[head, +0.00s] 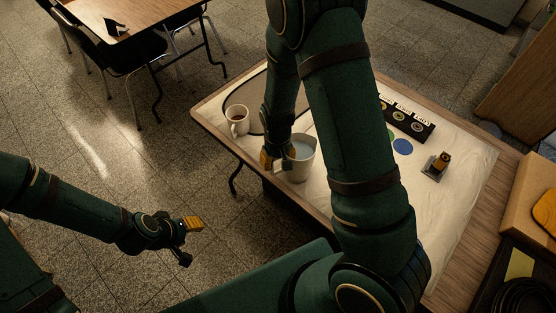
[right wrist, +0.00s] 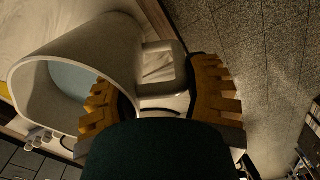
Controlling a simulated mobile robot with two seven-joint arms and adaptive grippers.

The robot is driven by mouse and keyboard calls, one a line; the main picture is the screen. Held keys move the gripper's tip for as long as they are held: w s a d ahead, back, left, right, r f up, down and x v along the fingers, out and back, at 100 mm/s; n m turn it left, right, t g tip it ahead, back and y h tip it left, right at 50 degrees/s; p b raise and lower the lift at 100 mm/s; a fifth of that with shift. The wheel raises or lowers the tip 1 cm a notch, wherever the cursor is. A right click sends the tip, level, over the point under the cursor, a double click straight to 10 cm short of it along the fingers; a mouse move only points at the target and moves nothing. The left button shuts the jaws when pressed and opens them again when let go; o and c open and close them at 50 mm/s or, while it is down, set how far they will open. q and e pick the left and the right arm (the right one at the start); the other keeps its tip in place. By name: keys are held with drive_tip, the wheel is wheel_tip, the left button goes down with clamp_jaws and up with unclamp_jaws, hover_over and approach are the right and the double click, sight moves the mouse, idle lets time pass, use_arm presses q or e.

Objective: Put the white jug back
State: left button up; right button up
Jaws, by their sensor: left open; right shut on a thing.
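The white jug (head: 304,167) is over the near left part of the cloth-covered table (head: 465,190), with something pale blue inside. I cannot tell whether its base touches the cloth. My right gripper (head: 278,160) is at the jug's left side, shut on its handle. In the right wrist view the jug's body (right wrist: 105,50) fills the left, its mouth facing the camera's lower left, and its handle (right wrist: 172,65) lies between the orange fingers of that gripper (right wrist: 160,100). My left gripper (head: 188,240) is open and empty over the floor, left of the table.
A white mug (head: 238,119) with brown content stands at the table's left corner, by a dark mat (head: 261,95). A black labelled panel (head: 408,119), a blue disc (head: 403,147) and a small stand (head: 435,168) lie to the right. My right arm hides the table's middle.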

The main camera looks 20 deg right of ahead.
drive_tip(key=shift+f, duration=0.25)
drive_tip(key=shift+f, duration=0.15)
drive_tip(key=o, duration=1.3)
wheel_tip(320, 180, up, 12)
drive_tip(key=shift+r+p, duration=0.2)
drive_tip(key=shift+p, duration=0.9)
